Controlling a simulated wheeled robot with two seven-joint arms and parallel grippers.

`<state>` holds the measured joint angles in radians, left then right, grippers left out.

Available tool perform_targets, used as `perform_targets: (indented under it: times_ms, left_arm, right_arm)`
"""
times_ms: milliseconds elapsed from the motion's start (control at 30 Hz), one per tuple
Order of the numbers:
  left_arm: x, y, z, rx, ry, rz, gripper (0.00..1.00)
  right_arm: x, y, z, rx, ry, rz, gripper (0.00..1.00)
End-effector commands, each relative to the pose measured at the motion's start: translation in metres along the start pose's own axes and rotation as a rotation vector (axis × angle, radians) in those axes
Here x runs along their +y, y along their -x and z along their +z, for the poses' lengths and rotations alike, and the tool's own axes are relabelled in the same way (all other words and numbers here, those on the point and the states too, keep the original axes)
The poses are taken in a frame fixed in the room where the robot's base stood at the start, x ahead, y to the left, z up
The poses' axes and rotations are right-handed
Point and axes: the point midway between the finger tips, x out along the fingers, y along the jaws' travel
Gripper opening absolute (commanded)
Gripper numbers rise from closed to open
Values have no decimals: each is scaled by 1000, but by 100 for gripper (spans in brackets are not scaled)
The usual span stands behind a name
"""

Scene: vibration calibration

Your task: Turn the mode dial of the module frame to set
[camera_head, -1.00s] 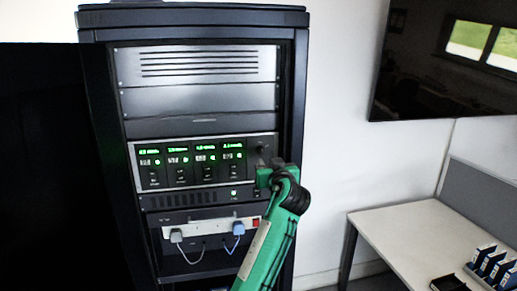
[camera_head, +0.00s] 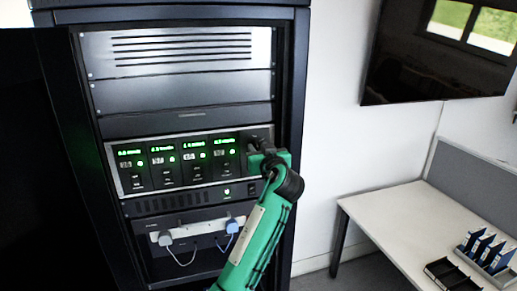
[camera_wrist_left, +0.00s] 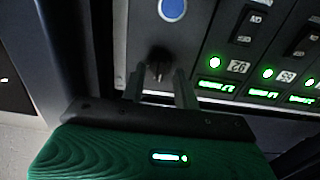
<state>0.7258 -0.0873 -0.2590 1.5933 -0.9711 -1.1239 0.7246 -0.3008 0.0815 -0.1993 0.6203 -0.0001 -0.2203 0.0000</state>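The module frame (camera_head: 180,189) is a dark panel with several green-lit modules in the rack. Its mode dial (camera_wrist_left: 158,62) is a small dark knob in the left wrist view, below a blue round button (camera_wrist_left: 173,9). In the head view my left gripper hides the dial at the panel's right end. My left gripper (camera_head: 258,152) is at that end, on its green arm. In the left wrist view its two fingers (camera_wrist_left: 160,82) are apart, one on each side of the dial, with a gap between. Contact with the dial cannot be told. My right gripper is not in view.
The black rack (camera_head: 290,100) surrounds the panel closely. Below is a grey unit (camera_head: 190,225) with plugs and cables. A white table (camera_head: 400,225) at right carries a blue-and-white holder (camera_head: 487,252) and a black tray (camera_head: 450,272). A dark screen (camera_head: 420,60) hangs on the wall.

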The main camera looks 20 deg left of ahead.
Motion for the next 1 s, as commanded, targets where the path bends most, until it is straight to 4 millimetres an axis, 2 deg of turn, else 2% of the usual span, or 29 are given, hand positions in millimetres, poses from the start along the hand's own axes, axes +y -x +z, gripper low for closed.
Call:
perform_targets:
  times_ms: [33, 167, 200, 667, 1000]
  left_arm:
    - [0, 0, 0, 0, 0, 0, 27]
    - [0, 0, 0, 0, 0, 0, 1]
    - [0, 0, 0, 0, 0, 0, 0]
    - [0, 0, 1, 0, -76, 0, 0]
    - [1, 0, 1, 0, -344, 1, 0]
  right_arm:
    - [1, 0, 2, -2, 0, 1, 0]
    - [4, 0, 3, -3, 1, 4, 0]
    - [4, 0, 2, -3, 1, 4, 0]
    - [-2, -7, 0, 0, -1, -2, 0]
    - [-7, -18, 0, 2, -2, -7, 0]
